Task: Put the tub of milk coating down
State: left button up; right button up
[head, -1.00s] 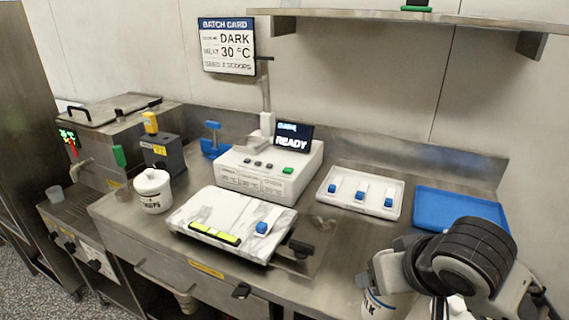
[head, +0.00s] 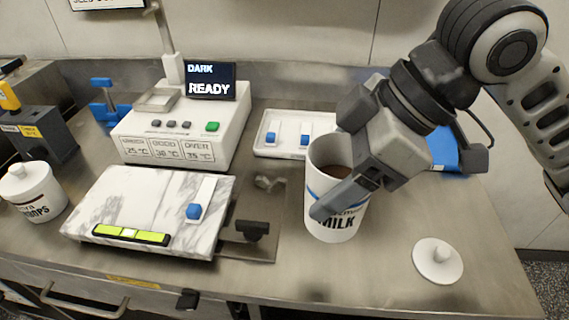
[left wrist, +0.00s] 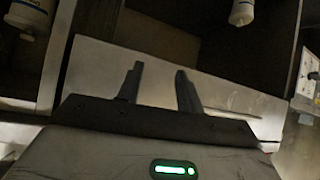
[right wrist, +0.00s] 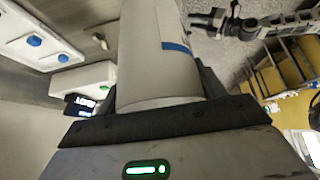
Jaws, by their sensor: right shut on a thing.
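The tub of milk coating (head: 326,226) is a white cylinder with a blue band and the word MILK, uncovered, with brown coating inside. It is upright over the right part of the steel counter; I cannot tell whether its base touches the counter. My right gripper (head: 345,175) is shut on the tub, fingers either side of its wall. The tub (right wrist: 160,55) fills the middle of the right wrist view between the fingers. A white knobbed lid (head: 437,262) lies on the counter to the right. My left gripper (left wrist: 158,85) is open and empty, away from the tub.
A marble slab (head: 150,205) with a green-yellow level and a blue-handled tool lies left of the tub. The white machine (head: 180,130) with a READY screen stands behind. A white tray (head: 285,150) and blue tray (head: 443,150) are at the back.

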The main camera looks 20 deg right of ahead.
jog(key=shift+w+d+f, duration=0.6)
jog(key=shift+w+f, duration=1.45)
jog(key=shift+f, duration=0.05)
jog(key=shift+w+d+f, duration=0.55)
jog(key=shift+w+f, duration=1.5)
jog(key=shift+w, duration=0.05)
jog(key=shift+w+d+f, duration=0.6)
jog(key=shift+w+f, duration=1.45)
jog(key=shift+f, duration=0.05)
jog(key=shift+f, duration=0.1)
jog(key=o, duration=1.3)
jog(key=shift+f, duration=0.1)
jog(key=shift+c, duration=0.2)
